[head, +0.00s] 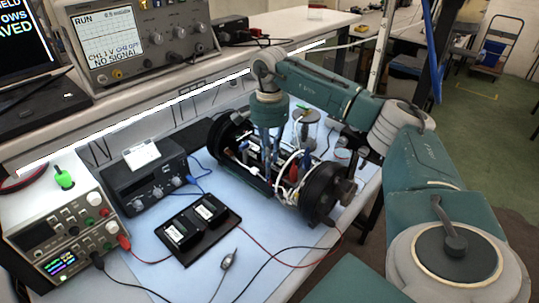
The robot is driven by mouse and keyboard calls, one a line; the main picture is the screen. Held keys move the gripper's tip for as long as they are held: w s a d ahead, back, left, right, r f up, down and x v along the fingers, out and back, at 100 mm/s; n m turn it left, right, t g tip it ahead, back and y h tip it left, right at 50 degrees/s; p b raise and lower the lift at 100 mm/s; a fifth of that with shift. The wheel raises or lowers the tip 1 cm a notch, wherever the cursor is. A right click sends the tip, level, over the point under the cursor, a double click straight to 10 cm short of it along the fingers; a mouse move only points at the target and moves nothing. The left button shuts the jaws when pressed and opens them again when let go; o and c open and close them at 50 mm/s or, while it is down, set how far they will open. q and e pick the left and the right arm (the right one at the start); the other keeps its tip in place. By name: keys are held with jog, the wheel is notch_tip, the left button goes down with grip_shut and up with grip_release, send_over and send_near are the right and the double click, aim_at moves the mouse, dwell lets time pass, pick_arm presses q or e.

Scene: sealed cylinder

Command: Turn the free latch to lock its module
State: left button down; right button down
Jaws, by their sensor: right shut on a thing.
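The cylinder lies on its side on the blue mat, its open frame running between two black round ends, the nearer one (326,192) at the right. Modules, boards and white wires show inside the frame. My right arm comes in from the right, and its gripper (270,152) points down into the middle of the frame. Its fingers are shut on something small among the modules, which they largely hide. I cannot make out the free latch or which way it is turned. My left gripper is not in view.
A black tray with two battery packs (195,223) lies in front of the cylinder. A black bench instrument (150,180) and a power supply (68,235) stand at left. Loose cables cross the blue mat (215,275).

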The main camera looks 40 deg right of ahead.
jog(key=shift+r, duration=0.1)
jog(key=c, duration=1.7)
grip_release()
jog(key=shift+o, duration=0.2)
notch_tip(320, 180, up, 12)
